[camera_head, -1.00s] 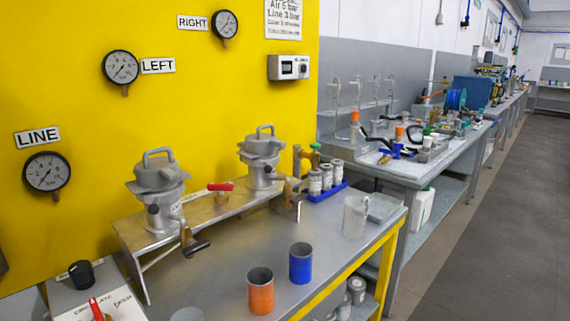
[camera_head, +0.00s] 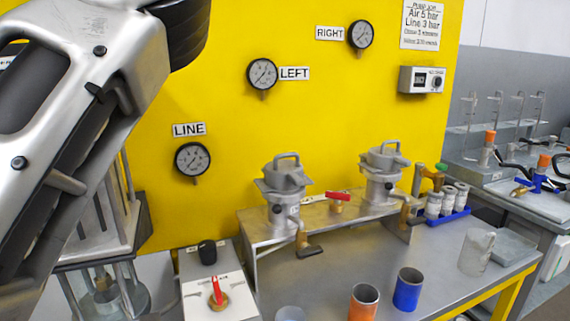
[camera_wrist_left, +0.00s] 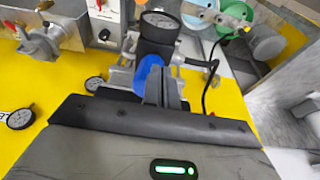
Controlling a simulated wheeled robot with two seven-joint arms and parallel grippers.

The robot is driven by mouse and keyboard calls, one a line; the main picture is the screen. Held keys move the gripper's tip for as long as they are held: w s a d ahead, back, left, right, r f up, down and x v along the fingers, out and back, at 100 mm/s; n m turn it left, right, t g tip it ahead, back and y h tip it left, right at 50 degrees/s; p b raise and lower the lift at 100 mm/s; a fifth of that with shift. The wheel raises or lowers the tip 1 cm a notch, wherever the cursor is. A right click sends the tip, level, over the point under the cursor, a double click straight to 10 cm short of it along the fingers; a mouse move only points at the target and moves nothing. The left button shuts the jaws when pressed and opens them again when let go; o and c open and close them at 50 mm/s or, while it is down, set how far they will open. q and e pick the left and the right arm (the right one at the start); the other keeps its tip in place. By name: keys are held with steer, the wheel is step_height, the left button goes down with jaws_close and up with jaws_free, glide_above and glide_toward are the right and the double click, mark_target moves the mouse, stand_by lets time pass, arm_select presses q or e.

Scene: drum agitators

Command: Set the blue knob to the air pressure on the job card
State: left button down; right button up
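The blue knob (camera_wrist_left: 147,72) shows in the left wrist view below a round dark-rimmed gauge (camera_wrist_left: 159,20), its right side hidden by my fingers. I cannot read the gauge's needle. My left gripper (camera_wrist_left: 167,82) has its fingers close together in front of the knob, with nothing visible between them. I cannot tell whether they touch it. The job card (camera_head: 422,24) on the yellow wall reads Air 5 bar, Line 3 bar. In the head view the blue knob and left fingertips are out of sight. My right gripper is in neither current view.
The LINE gauge (camera_head: 192,159), LEFT gauge (camera_head: 262,73) and RIGHT gauge (camera_head: 360,34) hang on the yellow wall. A box with a red lever (camera_head: 216,289), an orange cup (camera_head: 363,303) and a blue cup (camera_head: 407,289) stand below. A black hose (camera_wrist_left: 211,85) runs beside the knob.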

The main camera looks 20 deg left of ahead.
arm_select(q)
steer(key=shift+s+a+p, duration=0.2)
steer(key=shift+a+p, duration=0.15)
steer(key=shift+p, duration=0.05)
steer(key=shift+s+d, duration=0.1)
steer(key=shift+s, duration=0.15)
stand_by(0.4)
step_height(320, 180, up, 6)
steer(key=shift+f+p, duration=0.1)
steer(key=shift+p, duration=0.85)
steer(key=shift+s, duration=0.1)
